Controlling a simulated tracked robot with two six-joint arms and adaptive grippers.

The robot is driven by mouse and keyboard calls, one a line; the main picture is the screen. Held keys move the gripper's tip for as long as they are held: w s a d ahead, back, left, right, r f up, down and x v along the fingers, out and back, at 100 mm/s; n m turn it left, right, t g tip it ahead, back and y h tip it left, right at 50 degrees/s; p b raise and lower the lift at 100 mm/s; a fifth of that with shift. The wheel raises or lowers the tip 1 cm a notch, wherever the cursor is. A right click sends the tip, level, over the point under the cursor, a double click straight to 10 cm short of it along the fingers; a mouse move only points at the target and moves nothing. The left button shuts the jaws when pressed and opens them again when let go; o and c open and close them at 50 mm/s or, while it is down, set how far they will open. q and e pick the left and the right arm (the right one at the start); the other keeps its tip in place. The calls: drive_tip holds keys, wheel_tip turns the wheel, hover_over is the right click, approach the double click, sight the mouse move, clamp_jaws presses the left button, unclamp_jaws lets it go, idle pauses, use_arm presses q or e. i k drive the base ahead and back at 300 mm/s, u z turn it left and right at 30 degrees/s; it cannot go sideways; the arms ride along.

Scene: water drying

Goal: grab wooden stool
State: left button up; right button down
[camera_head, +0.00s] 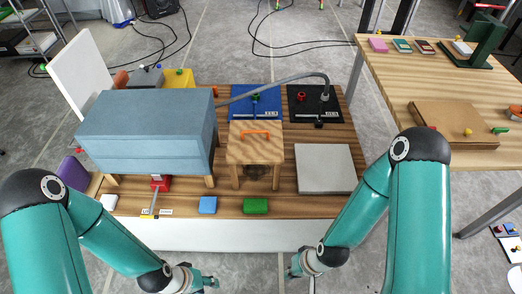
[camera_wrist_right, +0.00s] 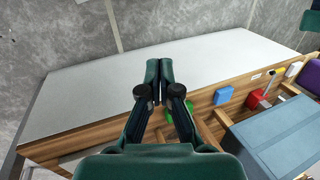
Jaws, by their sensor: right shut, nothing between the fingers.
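The wooden stool (camera_head: 254,146) stands on the wooden table in the head view, between the blue-grey box and the light grey slab. It is upright, with an orange handle (camera_head: 255,132) on its top. My left gripper (camera_head: 210,281) is low in the head view, in front of the table and apart from the stool; its jaw opening is unclear. My right gripper (camera_head: 292,268) is also in front of the table, apart from the stool. In the right wrist view my right gripper (camera_wrist_right: 159,66) is shut and empty, fingertips together.
A large blue-grey box (camera_head: 145,128) stands left of the stool. A grey slab (camera_head: 325,168) lies right of it. Green (camera_head: 256,206) and blue (camera_head: 207,205) blocks lie at the front edge. A curved grey pipe (camera_head: 280,80) arches behind. A second table (camera_head: 465,90) is at right.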

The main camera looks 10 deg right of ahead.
sight(250, 141)
drive_tip(key=i, duration=0.2)
drive_tip(key=u, duration=2.75)
drive_tip(key=k, duration=1.6)
drive_tip(key=z, duration=1.05)
drive_tip(key=i, duration=0.8)
drive_tip(key=u, duration=0.05)
